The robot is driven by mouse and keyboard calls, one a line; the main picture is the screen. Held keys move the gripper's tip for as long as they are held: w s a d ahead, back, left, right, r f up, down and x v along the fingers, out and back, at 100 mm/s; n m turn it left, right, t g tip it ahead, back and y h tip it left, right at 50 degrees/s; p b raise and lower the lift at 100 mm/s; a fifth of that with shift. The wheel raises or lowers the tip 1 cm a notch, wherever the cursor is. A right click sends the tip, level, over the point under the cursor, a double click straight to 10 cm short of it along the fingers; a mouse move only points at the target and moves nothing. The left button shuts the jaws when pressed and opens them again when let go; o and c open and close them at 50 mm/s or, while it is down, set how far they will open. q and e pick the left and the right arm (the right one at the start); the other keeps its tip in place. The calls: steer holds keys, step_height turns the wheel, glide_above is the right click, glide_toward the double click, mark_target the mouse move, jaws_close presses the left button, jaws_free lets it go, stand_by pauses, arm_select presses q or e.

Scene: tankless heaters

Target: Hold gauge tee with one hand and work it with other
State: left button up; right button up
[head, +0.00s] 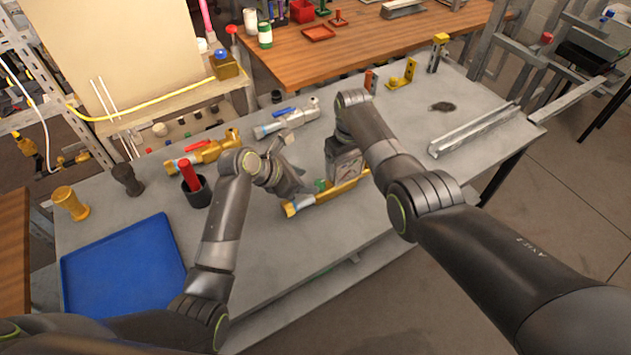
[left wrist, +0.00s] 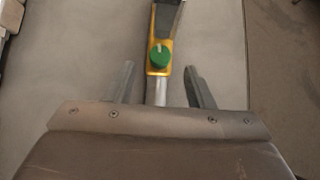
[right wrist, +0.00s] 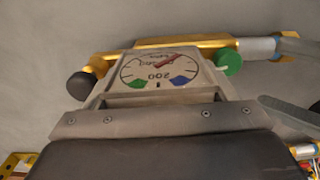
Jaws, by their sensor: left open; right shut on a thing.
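The gauge tee is a brass tube (head: 345,187) lying near the table's front edge, with a silver, blue-banded end at left. My right gripper (right wrist: 160,60) is shut on the tee at the gauge. My left gripper (left wrist: 159,68) is open, its fingers on either side of the tee's silver end (left wrist: 160,92), near the green knob (left wrist: 160,56). Finger contact there is unclear.
A blue tray (head: 120,270) and a black cup (head: 196,193) are at left. A metal channel (head: 475,130) lies at right. The table between channel and right arm is mostly clear.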

mark_target(319, 183)
arm_select(q)
steer(key=shift+x, duration=2.45)
steer(key=c, duration=1)
steer(key=shift+w+m+g+h, duration=0.15)
steer(key=shift+m+g+h, duration=0.3)
steer(key=shift+m, duration=0.35)
steer(key=o, duration=1)
steer(key=shift+a, duration=0.1)
